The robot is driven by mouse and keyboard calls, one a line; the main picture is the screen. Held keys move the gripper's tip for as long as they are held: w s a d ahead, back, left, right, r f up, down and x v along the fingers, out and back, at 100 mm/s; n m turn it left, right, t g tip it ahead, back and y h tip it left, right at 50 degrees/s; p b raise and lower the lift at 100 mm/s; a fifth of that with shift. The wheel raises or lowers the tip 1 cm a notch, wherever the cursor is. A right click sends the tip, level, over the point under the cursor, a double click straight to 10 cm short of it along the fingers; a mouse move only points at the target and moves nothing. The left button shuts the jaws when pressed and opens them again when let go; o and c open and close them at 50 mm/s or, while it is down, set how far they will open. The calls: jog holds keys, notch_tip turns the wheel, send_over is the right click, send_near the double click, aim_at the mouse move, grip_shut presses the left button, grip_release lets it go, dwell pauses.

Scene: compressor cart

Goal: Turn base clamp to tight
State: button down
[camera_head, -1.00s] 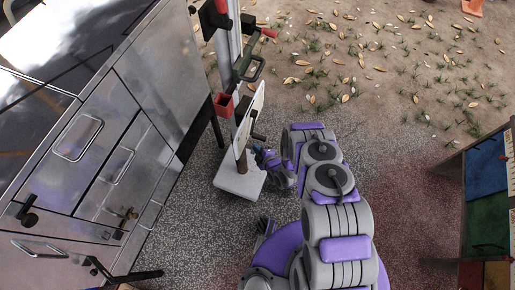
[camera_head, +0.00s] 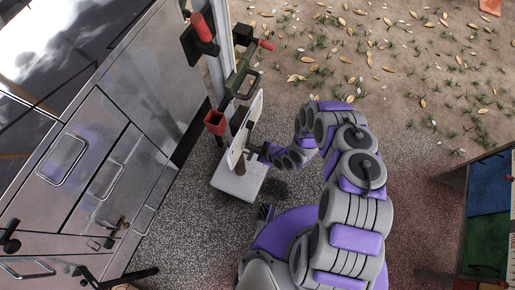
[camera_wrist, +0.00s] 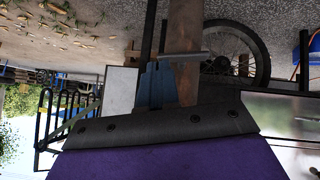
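A stand has a pale square base (camera_head: 237,184), a metal pole (camera_head: 217,72) and a white panel (camera_head: 241,137). A brown upright piece (camera_head: 240,167) rises from the base; a brown post (camera_wrist: 185,28) fills the upper middle of the wrist view. A short grey bar (camera_wrist: 186,55) crosses it there. I cannot tell for sure which part is the base clamp. My gripper (camera_head: 262,151) is low beside the panel, right of the pole, above the base. In the wrist view its blue finger parts (camera_wrist: 156,84) reach close to the bar; contact and finger gap are unclear.
Red-handled clamps (camera_head: 202,28) and a red cup-like part (camera_head: 215,122) sit higher on the pole. A metal cabinet (camera_head: 85,150) stands at left. A spoked wheel (camera_wrist: 240,50) shows in the wrist view. Open gravelly ground lies right; a coloured bin (camera_head: 487,215) is at far right.

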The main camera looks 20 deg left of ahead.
jog(key=shift+w+d+f, duration=0.15)
jog(key=shift+w+f, duration=0.05)
jog(key=shift+w, duration=0.25)
dwell(0.6)
jog(key=shift+s, duration=0.15)
jog(key=d+r+p, duration=0.4)
jog(key=d+r, duration=0.2)
jog(key=r, duration=0.5)
jog(key=shift+s+d, duration=0.35)
jog(key=shift+s, duration=0.05)
